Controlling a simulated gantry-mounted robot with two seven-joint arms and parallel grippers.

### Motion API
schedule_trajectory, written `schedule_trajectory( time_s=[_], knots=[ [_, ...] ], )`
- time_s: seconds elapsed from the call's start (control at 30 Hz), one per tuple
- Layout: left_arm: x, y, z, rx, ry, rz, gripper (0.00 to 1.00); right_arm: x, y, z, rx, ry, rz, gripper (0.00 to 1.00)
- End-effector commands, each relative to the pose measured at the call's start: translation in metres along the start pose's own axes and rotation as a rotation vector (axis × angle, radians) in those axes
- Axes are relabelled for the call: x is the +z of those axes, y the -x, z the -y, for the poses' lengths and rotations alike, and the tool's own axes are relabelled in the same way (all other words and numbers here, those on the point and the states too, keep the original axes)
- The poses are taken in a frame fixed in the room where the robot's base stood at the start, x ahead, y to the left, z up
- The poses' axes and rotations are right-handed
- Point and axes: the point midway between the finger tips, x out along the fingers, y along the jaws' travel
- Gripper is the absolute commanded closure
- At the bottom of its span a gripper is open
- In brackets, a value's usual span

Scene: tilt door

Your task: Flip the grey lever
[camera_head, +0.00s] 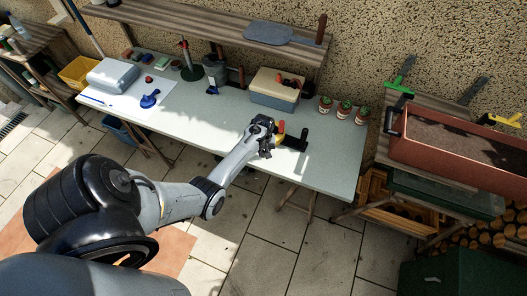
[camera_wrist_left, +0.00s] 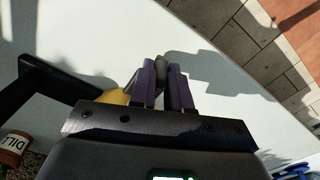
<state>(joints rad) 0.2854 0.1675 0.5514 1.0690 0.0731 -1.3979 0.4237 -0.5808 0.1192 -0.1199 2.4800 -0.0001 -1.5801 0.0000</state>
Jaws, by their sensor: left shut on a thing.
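My left gripper (camera_head: 267,149) is over the front right part of the workbench, at a small black fixture (camera_head: 290,143). In the left wrist view, the purple fingers (camera_wrist_left: 164,86) are shut on the rounded grey lever (camera_wrist_left: 163,66), whose end shows between and beyond the fingertips. In the head view the gripper hides the grey lever. The yellow lever (camera_wrist_left: 117,97) and the black lever (camera_wrist_left: 38,76) also show in the left wrist view. My right gripper is out of view.
The pale workbench (camera_head: 215,120) is clear left of the fixture. A terracotta planter (camera_head: 450,145) is at the right.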

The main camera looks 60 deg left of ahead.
Motion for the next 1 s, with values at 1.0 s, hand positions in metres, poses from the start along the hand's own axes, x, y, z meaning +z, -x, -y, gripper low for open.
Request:
schedule_trajectory(
  time_s=[1.0],
  knots=[
    [-0.002, -0.001, -0.033, 0.001, 0.692, 0.003, 1.00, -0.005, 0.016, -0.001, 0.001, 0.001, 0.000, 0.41]
  ],
)
